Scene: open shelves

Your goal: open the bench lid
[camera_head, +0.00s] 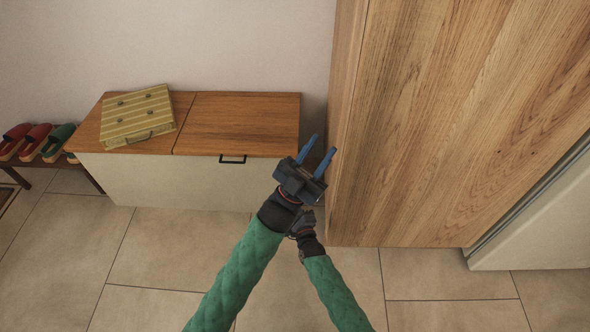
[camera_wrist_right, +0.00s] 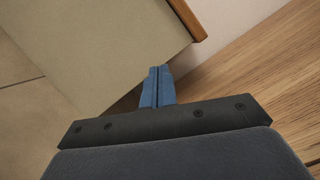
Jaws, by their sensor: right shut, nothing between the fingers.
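The bench (camera_head: 165,182) is a pale box with a brown wooden top in two panels, both lying flat. The right lid panel (camera_head: 240,120) is bare, and a black handle (camera_head: 232,160) sits at its front edge. My left gripper (camera_head: 319,145) is open and empty, right of the bench's right end. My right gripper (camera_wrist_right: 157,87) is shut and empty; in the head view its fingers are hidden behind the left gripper. The right wrist view shows it close to the bench's pale side (camera_wrist_right: 95,50), below the lid's wooden edge (camera_wrist_right: 188,18).
A yellow striped case (camera_head: 138,115) lies on the left lid panel. A tall wooden cabinet (camera_head: 450,120) stands close on the right, leaving a narrow gap beside the bench. A low rack at far left holds red and green shoes (camera_head: 38,140). Tiled floor in front is clear.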

